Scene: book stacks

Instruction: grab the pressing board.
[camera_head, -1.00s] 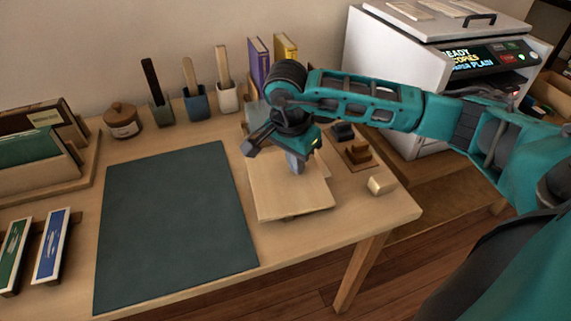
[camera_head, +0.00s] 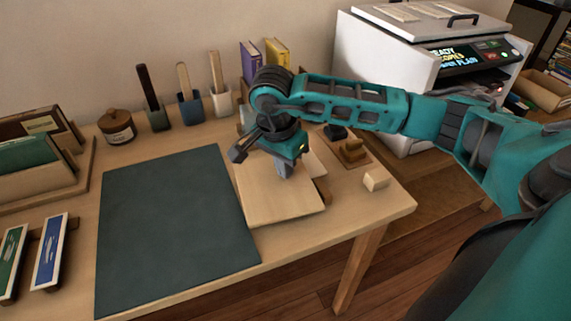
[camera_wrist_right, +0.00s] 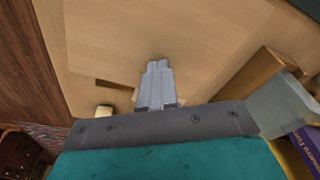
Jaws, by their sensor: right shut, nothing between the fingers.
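The pressing board, a flat light wooden board (camera_head: 262,203), lies toward the right end of the table, beside the dark green mat. My right gripper (camera_head: 284,171) is over the board with its fingers shut and pointing down, holding nothing. Its tips are at or just above the board's top face; I cannot tell whether they touch. In the right wrist view the shut fingers (camera_wrist_right: 157,67) show against pale wood. A darker brown piece shows at the board's right edge, partly hidden under it. The board's far part is hidden by my gripper. My left gripper is not in view.
The dark green mat (camera_head: 172,230) covers the table's middle. A small cream block (camera_head: 375,181) and a brown wooden stamp-like piece (camera_head: 353,152) stand right of the board. Pots with tools, a lidded jar (camera_head: 117,127) and upright books (camera_head: 277,53) line the back. A copier (camera_head: 380,60) stands behind right.

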